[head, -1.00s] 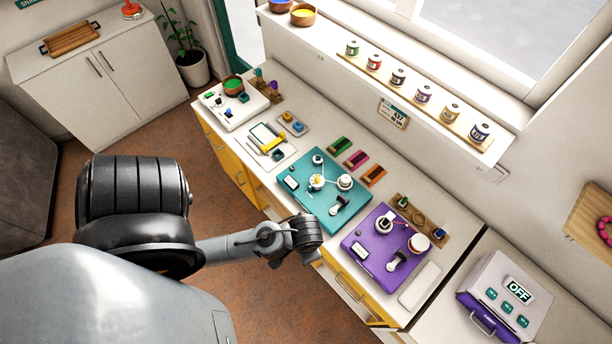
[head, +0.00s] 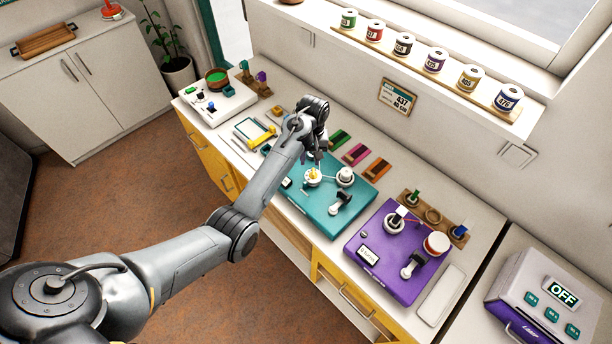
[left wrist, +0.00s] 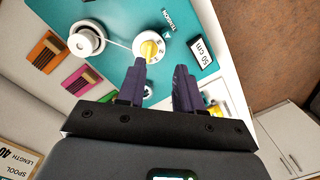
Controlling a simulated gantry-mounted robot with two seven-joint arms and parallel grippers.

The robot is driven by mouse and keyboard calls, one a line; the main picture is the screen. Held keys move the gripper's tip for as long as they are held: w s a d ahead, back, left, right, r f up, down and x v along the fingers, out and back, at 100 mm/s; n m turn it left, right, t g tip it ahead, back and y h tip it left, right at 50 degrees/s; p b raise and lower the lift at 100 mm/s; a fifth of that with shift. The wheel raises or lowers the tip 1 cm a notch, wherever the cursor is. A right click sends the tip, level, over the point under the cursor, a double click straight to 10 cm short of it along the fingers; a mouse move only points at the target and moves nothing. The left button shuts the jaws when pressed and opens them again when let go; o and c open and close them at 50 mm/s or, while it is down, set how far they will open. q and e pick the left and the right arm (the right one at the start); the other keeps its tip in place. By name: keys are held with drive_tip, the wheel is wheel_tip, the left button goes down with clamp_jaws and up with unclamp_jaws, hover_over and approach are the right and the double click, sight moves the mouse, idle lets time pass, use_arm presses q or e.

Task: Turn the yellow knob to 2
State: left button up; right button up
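The yellow knob (left wrist: 150,49) sits on a white round dial on the teal board (left wrist: 196,20), beside the word TENSION. Its dial numbers are too small to read surely. In the head view the yellow knob (head: 313,175) is on the left part of the teal board (head: 333,217). My left gripper (left wrist: 160,76) is open, with two dark fingers apart and nothing between them. The knob lies just beyond the fingertips in the left wrist view, apart from them. In the head view my left gripper (head: 318,154) hangs over the board's far-left corner. My right gripper is not in view.
A white spool (head: 345,177) and a black-handled lever (head: 341,203) stand on the teal board near the knob. A thread runs from spool to dial. The purple board (head: 392,262) is to the right. Green, pink and orange pads (head: 378,167) lie behind.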

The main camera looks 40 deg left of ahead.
sight(313, 171)
use_arm(q)
drive_tip(key=shift+t, duration=0.3)
drive_tip(key=f, duration=0.3)
drive_tip(key=w+f, duration=0.1)
drive_tip(key=f, duration=0.1)
drive_tip(key=w+f+b, duration=0.1)
drive_tip(key=f, duration=0.2)
drive_tip(key=shift+f, duration=0.3)
clamp_jaws()
